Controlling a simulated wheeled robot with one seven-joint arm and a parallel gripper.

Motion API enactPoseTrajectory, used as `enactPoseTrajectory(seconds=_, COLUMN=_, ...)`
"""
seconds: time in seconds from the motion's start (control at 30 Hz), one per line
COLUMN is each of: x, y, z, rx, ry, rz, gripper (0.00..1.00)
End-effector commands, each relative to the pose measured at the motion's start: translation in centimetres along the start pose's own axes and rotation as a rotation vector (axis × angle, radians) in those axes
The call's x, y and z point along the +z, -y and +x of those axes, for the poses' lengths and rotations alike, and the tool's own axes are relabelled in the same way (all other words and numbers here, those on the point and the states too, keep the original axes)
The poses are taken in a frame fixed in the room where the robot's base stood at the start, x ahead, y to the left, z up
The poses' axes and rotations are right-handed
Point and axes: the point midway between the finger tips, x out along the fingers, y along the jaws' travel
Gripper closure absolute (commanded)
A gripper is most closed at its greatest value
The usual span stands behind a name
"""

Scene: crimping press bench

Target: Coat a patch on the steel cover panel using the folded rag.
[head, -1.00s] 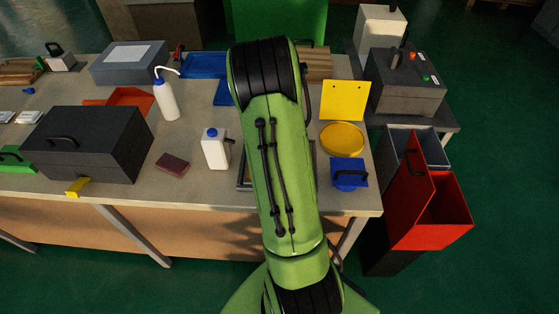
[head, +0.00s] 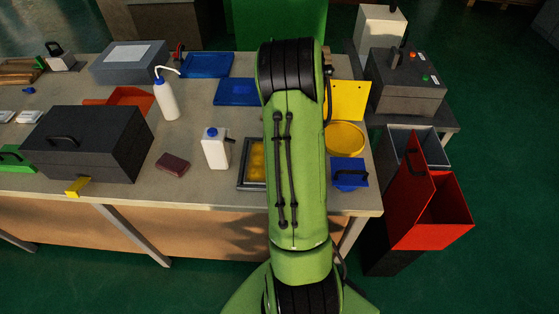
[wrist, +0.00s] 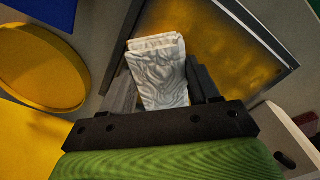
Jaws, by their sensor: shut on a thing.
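My gripper (wrist: 160,78) is shut on the folded rag (wrist: 160,70), a white, wrinkled, layered cloth between the two dark fingers in the wrist view. A grey-framed panel with a blotchy amber face (wrist: 215,45), which looks like the steel cover panel, lies beyond the rag at upper right. The rag overlaps its edge in the picture; I cannot tell whether they touch. In the head view the panel's left part (head: 256,160) shows on the bench, and my arm covers the rest. My gripper and the rag are hidden there behind the arm.
A round yellow dish (head: 345,138) and a blue block with a handle (head: 349,174) stand right of the panel. A yellow plate (head: 349,100) is behind the dish. A white jug (head: 215,148) stands close to the panel's left. A dark red block (head: 173,165) lies farther left.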

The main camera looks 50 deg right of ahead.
Motion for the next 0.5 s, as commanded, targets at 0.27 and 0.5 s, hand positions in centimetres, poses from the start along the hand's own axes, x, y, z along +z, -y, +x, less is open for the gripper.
enactPoseTrajectory(seconds=0.27, x=0.5, y=-1.0, z=0.1, rx=0.0, ry=0.002, rz=0.001, gripper=0.64)
enactPoseTrajectory(seconds=0.5, x=0.4, y=-1.0, z=-1.4, rx=0.001, ry=0.0, rz=0.001, gripper=0.64)
